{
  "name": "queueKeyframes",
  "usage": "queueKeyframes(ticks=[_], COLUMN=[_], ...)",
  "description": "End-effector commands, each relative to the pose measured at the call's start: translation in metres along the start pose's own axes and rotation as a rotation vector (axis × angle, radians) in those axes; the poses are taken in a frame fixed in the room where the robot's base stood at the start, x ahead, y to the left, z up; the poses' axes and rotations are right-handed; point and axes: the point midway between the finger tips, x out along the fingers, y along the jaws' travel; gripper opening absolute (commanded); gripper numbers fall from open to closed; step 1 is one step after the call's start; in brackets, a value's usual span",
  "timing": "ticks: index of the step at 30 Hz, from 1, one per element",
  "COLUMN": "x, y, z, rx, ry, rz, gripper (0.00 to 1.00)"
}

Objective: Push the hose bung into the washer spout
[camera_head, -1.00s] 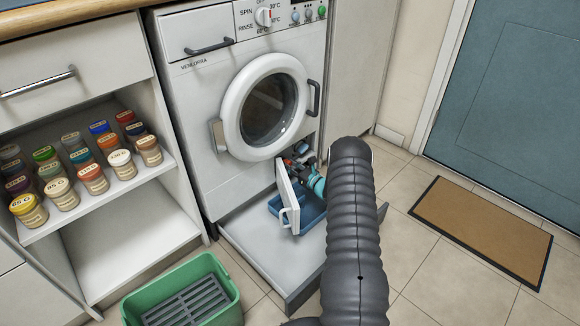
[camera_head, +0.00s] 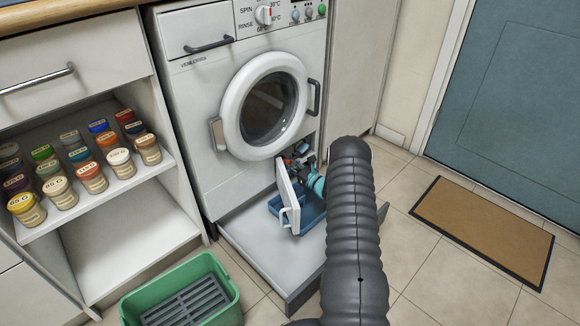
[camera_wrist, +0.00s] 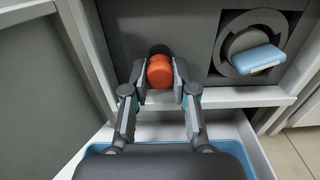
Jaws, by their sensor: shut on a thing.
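The hose bung (camera_wrist: 160,72), a short orange-red cylinder, is between the fingertips of my gripper (camera_wrist: 159,78) in the wrist view. My gripper is shut on it from both sides. A dark round part (camera_wrist: 159,50), seemingly the washer spout, shows just behind the bung. The bung hides most of it, so I cannot tell whether the bung is inside it or only against it. In the head view, my gripper (camera_head: 316,182) is at the low opening of the washing machine (camera_head: 205,110), mostly hidden by my arm.
A round filter with a light blue handle (camera_wrist: 257,59) is right of the bung. The open white flap (camera_head: 288,195) is close on the left. A blue tray (camera_head: 311,213) lies below the opening. A green crate (camera_head: 228,282) stands on the floor.

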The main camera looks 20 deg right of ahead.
Motion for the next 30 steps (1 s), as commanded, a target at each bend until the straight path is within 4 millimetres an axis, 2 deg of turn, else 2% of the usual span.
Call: queueKeyframes(ticks=[16, 17, 20, 30], x=[0.0095, 0.0094, 0.0093, 0.0073], y=[-0.0001, -0.0003, -0.0002, -0.0003], z=[-0.0003, 0.0001, 0.0002, 0.0000], rx=[-0.001, -0.001, -0.001, 0.000], ry=[0.000, 0.000, 0.000, 0.000], rz=[0.000, 0.000, 0.000, -0.001], gripper=[0.00, 0.31, 0.56, 0.56])
